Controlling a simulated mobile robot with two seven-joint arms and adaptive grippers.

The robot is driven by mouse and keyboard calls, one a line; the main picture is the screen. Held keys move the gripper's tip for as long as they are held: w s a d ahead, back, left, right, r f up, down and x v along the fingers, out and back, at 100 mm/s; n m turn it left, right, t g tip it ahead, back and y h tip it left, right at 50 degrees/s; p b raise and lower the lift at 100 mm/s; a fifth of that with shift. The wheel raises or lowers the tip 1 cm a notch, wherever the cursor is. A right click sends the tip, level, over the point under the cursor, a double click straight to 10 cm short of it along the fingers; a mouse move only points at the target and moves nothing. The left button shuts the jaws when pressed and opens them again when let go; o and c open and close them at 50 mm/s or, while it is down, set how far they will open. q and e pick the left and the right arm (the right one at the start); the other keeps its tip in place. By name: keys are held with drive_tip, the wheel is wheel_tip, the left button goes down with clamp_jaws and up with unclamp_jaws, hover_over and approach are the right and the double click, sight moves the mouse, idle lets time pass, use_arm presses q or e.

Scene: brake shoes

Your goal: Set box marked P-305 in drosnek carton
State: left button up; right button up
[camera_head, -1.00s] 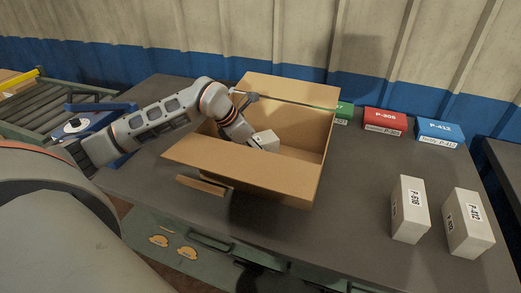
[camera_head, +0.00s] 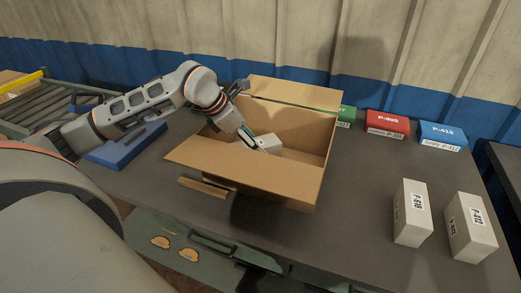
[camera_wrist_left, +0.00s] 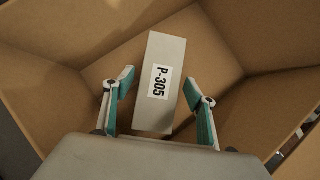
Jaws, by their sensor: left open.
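The white box marked P-305 (camera_wrist_left: 160,85) lies inside the open cardboard carton (camera_head: 240,175), its label facing up in the left wrist view. The box also shows in the head view (camera_head: 267,140), partly hidden by my gripper. My left gripper (camera_wrist_left: 162,85) is open, with one finger on each side of the box and visible gaps between. In the head view my left gripper (camera_head: 256,147) reaches down into the carton from the left. Any name on the carton is not readable. My right gripper is not in view.
Two white boxes, one marked P-618 (camera_head: 411,212) and another (camera_head: 470,227), stand at the right. Green (camera_head: 346,116), red (camera_head: 387,124) and blue P-412 (camera_head: 442,135) boxes sit along the back. A conveyor (camera_head: 40,103) is at the left.

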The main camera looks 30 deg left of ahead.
use_arm(q)
drive_tip(key=v, duration=0.6)
drive_tip(key=shift+r, duration=0.1)
idle(0.3)
